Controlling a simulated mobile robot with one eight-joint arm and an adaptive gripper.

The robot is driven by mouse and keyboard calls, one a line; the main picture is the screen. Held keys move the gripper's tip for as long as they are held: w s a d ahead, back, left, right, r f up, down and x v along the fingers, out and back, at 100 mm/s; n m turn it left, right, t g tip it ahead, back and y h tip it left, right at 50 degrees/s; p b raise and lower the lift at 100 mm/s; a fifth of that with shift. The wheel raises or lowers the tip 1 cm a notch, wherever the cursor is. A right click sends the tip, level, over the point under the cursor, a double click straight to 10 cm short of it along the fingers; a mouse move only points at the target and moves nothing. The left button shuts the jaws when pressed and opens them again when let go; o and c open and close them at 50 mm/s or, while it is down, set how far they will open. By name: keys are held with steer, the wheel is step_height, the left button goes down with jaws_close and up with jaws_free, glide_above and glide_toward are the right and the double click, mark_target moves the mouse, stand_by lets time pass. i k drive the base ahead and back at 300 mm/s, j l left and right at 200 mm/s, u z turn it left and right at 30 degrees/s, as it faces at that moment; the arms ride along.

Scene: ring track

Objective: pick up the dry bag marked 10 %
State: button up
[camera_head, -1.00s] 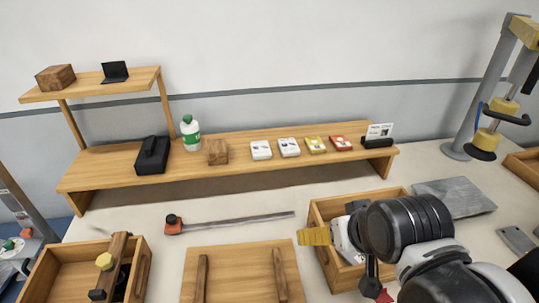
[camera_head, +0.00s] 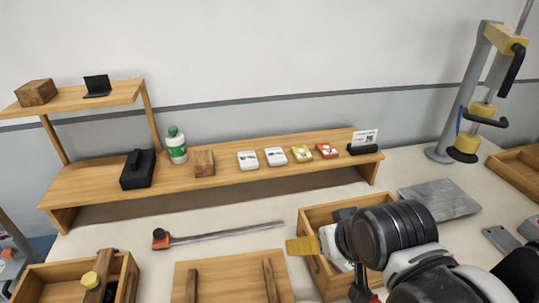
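Four small packets lie in a row on the wooden shelf: a white one (camera_head: 248,161), a second white one (camera_head: 275,157), a yellow one (camera_head: 302,153) and a red one (camera_head: 326,150). They may be the dry bags, but their print is too small to read, so I cannot tell which is marked 10 %. My gripper (camera_head: 345,238) is low at the right, over the wooden box, well in front of the packets and apart from them. My arm hides much of it, and its fingers do not show clearly.
The wooden shelf (camera_head: 100,183) also bears a green-white bottle (camera_head: 176,146), a wooden block (camera_head: 204,163), a black case (camera_head: 138,170) and a card holder (camera_head: 364,148). A wooden box (camera_head: 343,212) with a yellow piece (camera_head: 303,246) at its edge is by my gripper. A clamp (camera_head: 220,234) lies in front.

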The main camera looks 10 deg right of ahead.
mark_target(248, 161)
steer(key=l+u, duration=0.2)
steer(key=u, duration=0.25)
steer(key=l+u, duration=0.25)
steer(key=u, duration=0.15)
steer(key=l+u, duration=0.25)
steer(key=u, duration=0.2)
steer(key=l+u, duration=0.2)
steer(key=u, duration=0.2)
